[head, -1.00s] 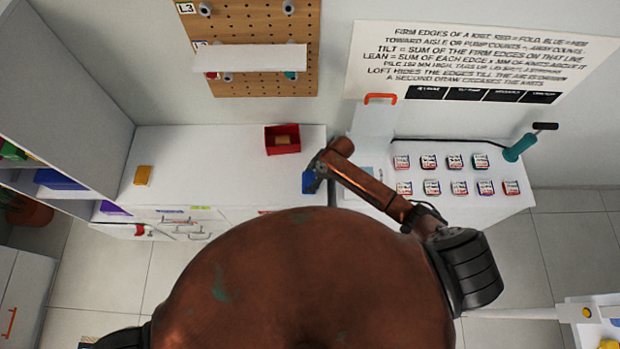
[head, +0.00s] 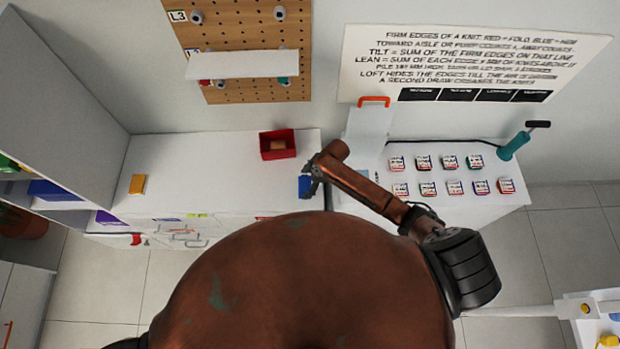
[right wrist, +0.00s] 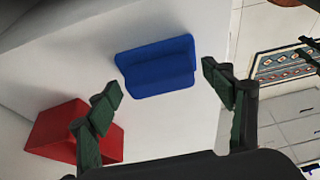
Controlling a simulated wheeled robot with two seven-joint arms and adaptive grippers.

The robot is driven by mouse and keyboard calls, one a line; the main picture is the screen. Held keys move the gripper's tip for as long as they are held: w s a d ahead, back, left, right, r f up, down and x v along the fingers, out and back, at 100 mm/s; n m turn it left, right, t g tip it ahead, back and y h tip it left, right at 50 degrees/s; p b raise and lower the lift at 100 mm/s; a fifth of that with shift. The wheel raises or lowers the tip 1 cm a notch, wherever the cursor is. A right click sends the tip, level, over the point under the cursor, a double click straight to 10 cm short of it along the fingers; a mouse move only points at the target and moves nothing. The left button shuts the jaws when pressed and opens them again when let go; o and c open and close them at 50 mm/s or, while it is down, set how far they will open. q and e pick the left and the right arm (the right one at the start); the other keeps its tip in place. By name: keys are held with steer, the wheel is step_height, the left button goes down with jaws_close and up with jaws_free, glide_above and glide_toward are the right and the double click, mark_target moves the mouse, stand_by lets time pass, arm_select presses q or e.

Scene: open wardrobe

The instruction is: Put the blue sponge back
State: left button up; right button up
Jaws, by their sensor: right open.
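The blue sponge (head: 305,185) lies on the white counter near its right end, partly hidden by my right gripper in the head view. In the right wrist view the blue sponge (right wrist: 158,66) lies flat beyond the fingertips, between their lines and apart from both. My right gripper (head: 313,184) is open and empty; its two fingers also show in the right wrist view (right wrist: 162,90). A red box (head: 278,144) with a tan block in it stands behind the sponge on the counter. My left gripper is not in view.
An open shelf unit (head: 60,95) stands further left. A white table (head: 440,205) with several small labelled jars and a teal pump (head: 514,146) is at right. The counter (head: 215,165) is clear between yellow block and red box.

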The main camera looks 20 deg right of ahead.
steer(key=v, duration=1.1)
steer(key=shift+r+b, duration=0.35)
steer(key=shift+s+d, duration=0.1)
steer(key=shift+s, duration=0.05)
